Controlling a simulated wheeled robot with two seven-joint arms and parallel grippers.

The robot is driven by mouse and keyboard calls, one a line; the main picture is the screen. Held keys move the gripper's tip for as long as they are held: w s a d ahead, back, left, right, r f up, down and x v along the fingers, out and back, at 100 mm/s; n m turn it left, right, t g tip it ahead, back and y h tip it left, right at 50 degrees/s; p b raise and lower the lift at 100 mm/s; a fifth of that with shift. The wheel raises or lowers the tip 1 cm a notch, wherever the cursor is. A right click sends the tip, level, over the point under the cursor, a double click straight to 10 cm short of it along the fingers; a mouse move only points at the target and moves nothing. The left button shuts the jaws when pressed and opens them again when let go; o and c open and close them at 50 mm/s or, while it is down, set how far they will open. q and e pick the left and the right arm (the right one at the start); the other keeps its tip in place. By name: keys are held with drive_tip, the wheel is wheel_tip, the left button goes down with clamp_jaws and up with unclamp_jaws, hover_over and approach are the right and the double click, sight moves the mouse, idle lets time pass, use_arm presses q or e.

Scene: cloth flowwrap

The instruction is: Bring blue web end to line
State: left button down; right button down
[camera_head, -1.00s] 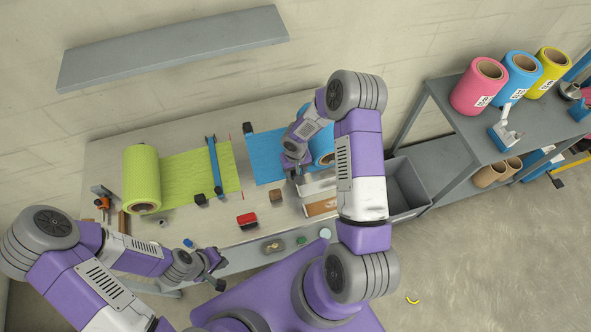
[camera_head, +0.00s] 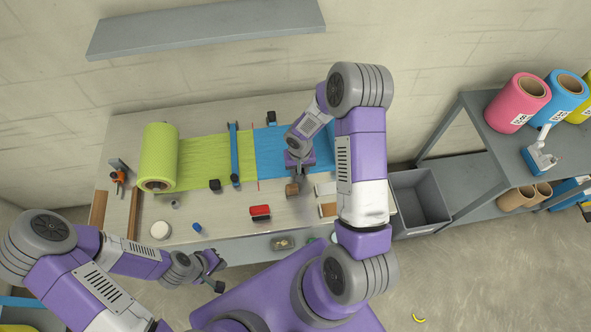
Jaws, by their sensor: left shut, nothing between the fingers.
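The blue web (camera_head: 268,150) lies flat on the table (camera_head: 225,220). Its left end is at the thin red line (camera_head: 257,184), close against the right end of the lime web (camera_head: 205,160). Any small gap or overlap there is too fine to tell. My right gripper (camera_head: 298,170) points down over the blue web's front part, right of its end; its fingers are mostly hidden and I cannot tell whether they are shut. The arm hides the web's right side and its roll. My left gripper (camera_head: 216,274) is shut and empty, in front of the table's front edge.
A blue bar (camera_head: 234,155) crosses the lime web, left of the line. A lime roll (camera_head: 158,155) stands at left. A black clip (camera_head: 271,118) is behind the blue web. A red stapler-like object (camera_head: 260,212) and brown block (camera_head: 291,189) lie in front. A grey bin (camera_head: 420,200) is right.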

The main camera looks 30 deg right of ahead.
drive_tip(key=shift+w+a, duration=0.1)
drive_tip(key=shift+a, duration=0.1)
drive_tip(key=c, duration=0.7)
unclamp_jaws()
drive_tip(key=shift+a, duration=0.1)
drive_tip(key=shift+r, duration=0.1)
drive_tip(key=shift+r, duration=0.25)
wheel_tip(320, 180, up, 7)
